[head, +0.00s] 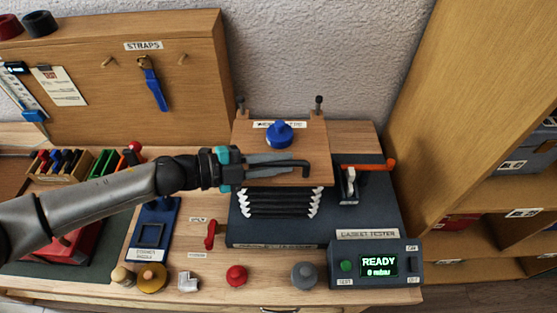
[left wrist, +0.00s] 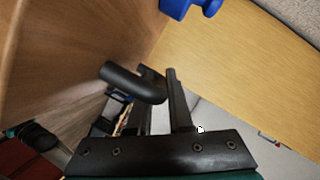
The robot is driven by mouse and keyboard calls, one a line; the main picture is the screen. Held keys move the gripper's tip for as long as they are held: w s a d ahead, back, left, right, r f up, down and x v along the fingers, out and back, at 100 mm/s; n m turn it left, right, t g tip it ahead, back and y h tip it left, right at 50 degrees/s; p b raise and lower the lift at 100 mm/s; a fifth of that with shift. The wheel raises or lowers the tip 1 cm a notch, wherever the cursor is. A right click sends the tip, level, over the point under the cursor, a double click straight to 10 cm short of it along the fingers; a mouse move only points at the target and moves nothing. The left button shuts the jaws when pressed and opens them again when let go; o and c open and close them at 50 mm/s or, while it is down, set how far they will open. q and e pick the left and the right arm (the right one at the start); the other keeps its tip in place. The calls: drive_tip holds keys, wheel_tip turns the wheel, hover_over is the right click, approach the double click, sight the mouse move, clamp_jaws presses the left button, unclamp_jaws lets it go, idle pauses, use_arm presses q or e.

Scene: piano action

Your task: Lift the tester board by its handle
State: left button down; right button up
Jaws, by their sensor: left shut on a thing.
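The tester board (head: 308,148) is a wooden board with a blue knob (head: 279,134) on top. It sits above white-edged black bellows (head: 280,202) on the dark gasket tester base (head: 375,215). Its black handle (head: 303,172) is at the board's front edge. My left gripper (head: 276,163) comes in from the left and is shut on the handle. In the left wrist view the dark bar of the handle (left wrist: 132,82) runs to the fingers, and the blue knob (left wrist: 190,7) shows at the top. My right gripper is out of view.
A control box (head: 376,264) reading READY stands at the front right. A red lever (head: 212,235) and several small knobs line the bench front. A strap panel (head: 130,65) stands behind left, and a tall wooden shelf (head: 450,70) stands at right.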

use_arm(q)
drive_tip(key=shift+w+r, duration=0.1)
drive_tip(key=shift+r, duration=0.1)
drive_tip(key=c, duration=0.9)
unclamp_jaws()
drive_tip(key=shift+c, duration=0.2)
drive_tip(key=shift+o, duration=0.5)
drive_tip(key=shift+f, duration=0.1)
drive_tip(key=b+v, duration=0.2)
drive_tip(key=v, duration=1.3)
drive_tip(key=shift+b, duration=0.3)
drive_tip(key=shift+a, duration=0.1)
